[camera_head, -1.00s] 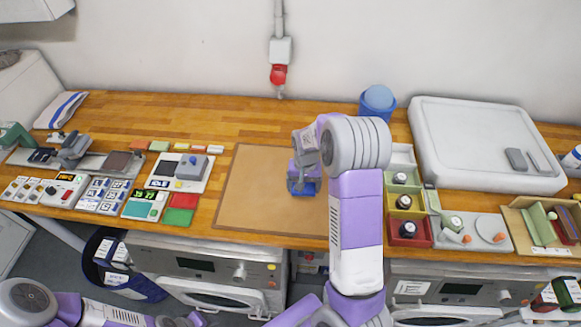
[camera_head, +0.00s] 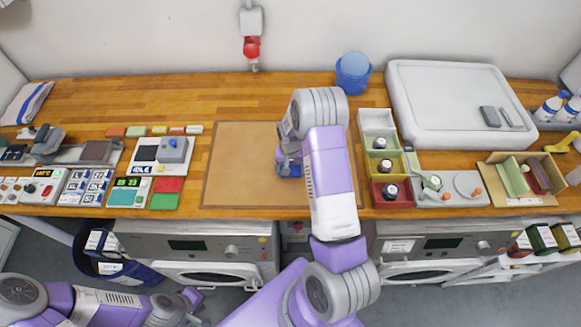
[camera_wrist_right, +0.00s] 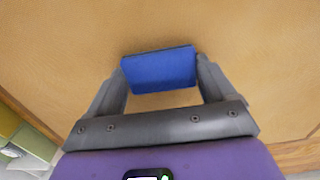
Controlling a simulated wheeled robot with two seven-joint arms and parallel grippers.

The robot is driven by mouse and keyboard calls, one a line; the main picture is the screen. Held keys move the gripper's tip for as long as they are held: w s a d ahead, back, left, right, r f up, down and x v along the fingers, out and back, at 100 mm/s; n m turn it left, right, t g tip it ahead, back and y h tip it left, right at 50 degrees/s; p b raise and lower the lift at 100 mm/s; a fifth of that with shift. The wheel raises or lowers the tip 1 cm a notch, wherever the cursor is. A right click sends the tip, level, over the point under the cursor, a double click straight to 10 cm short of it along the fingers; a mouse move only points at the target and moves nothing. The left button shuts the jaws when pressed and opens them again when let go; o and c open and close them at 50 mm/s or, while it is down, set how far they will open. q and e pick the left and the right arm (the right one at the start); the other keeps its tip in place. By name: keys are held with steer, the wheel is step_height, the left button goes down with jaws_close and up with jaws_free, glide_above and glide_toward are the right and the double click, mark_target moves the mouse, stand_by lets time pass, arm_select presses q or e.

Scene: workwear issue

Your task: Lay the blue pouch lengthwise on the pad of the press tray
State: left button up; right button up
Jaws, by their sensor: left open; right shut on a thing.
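The blue pouch (camera_head: 291,171) is held by my right gripper (camera_head: 287,160) over the brown mat, partly hidden by the gripper in the head view. In the right wrist view the pouch (camera_wrist_right: 158,70) lies crosswise between the two fingers of the right gripper (camera_wrist_right: 160,82), which is shut on it. A grey tray with a dark brown pad (camera_head: 97,151), which looks like the press tray, is at the left of the bench, well away from the pouch. The pad looks bare. My left gripper (camera_head: 192,298) is low at the bottom left, in front of the bench, open and empty.
The brown mat (camera_head: 235,165) is otherwise clear. Colored bins (camera_head: 390,190) and a large white case (camera_head: 450,105) stand to the right. The back of the bench is mostly free.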

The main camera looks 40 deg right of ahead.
steer(key=shift+f, duration=0.15)
steer(key=o, duration=1)
steer(key=shift+c, duration=0.2)
